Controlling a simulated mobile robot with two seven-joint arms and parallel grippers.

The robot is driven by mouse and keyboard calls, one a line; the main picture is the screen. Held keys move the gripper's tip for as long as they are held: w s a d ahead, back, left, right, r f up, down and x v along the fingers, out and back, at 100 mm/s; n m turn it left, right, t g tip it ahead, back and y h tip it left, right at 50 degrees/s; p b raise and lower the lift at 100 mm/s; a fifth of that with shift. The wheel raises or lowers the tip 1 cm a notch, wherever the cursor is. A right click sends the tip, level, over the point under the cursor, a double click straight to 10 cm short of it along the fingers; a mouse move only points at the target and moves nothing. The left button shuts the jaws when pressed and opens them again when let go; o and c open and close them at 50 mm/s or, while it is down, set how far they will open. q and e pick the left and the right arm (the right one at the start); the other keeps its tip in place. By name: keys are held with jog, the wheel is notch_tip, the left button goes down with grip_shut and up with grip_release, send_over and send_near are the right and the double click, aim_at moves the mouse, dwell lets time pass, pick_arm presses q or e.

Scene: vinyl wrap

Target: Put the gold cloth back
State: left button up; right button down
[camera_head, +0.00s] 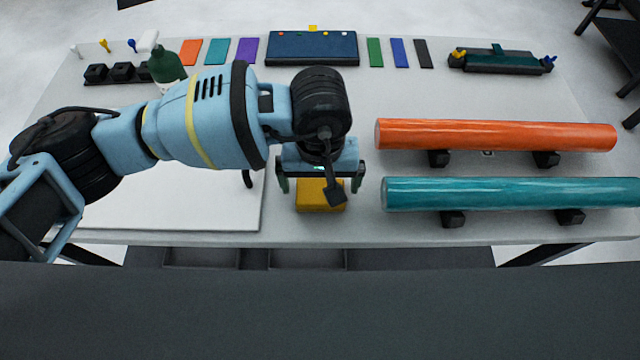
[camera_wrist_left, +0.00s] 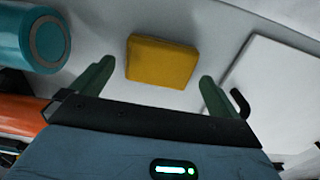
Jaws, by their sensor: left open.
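The gold cloth (camera_head: 312,197) is a folded yellow block lying flat on the table near its front edge. It also shows in the left wrist view (camera_wrist_left: 160,62), beyond and between the fingertips. My left gripper (camera_head: 320,184) is open above the cloth, with its two green fingers apart on either side of it. The fingers show in the left wrist view (camera_wrist_left: 155,85) with nothing between them. In the head view part of the cloth is hidden by the gripper. My right gripper is not in view.
An orange roll (camera_head: 495,135) and a teal roll (camera_head: 510,193) lie on black supports to the right. A white panel (camera_head: 170,212) lies to the left under my arm.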

aim_at(321, 192)
pick_arm(q)
notch_tip(321, 192, up, 10)
dwell(0.4)
jog(key=shift+f, duration=0.15)
